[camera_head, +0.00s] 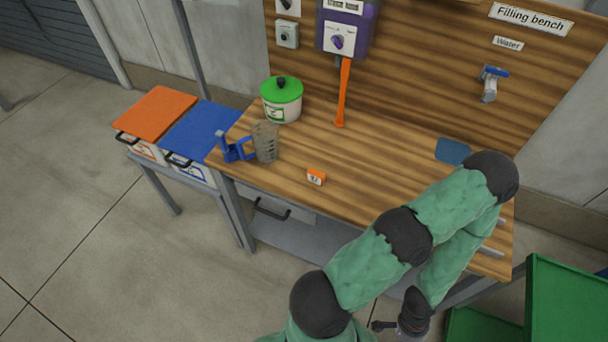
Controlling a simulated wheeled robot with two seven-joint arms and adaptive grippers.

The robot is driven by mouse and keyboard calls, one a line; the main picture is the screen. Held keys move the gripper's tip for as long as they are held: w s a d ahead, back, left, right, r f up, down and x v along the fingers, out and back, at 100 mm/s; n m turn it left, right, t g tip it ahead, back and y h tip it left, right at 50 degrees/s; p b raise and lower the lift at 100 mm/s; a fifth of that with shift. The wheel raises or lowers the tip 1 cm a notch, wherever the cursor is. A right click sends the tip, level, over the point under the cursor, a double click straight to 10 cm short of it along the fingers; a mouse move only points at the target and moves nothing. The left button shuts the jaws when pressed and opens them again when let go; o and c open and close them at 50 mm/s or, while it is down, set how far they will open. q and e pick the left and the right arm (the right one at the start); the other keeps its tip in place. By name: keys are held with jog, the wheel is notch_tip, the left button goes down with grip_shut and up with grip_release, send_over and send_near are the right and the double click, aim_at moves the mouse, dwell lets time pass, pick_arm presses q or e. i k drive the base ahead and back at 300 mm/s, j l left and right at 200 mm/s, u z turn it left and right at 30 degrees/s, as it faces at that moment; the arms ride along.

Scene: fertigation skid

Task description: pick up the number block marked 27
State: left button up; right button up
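A small orange and white number block (316,177) stands on the wooden bench top (330,205), towards its front edge. Its white face carries dark digits that look like 27, but they are small and hard to read. One green-sleeved arm of mine, which I take as my right, reaches over the right part of the bench and bends back down. Its dark gripper (404,326) is at the bottom edge of the view, in front of the bench and well away from the block. Its fingers are too small and cut off to tell their opening. My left gripper is out of view.
Orange (156,112) and blue (200,130) lidded bins adjoin. Bench around the block is clear.

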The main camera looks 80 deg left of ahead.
aim_at(314, 176)
jog(key=u, duration=2.7)
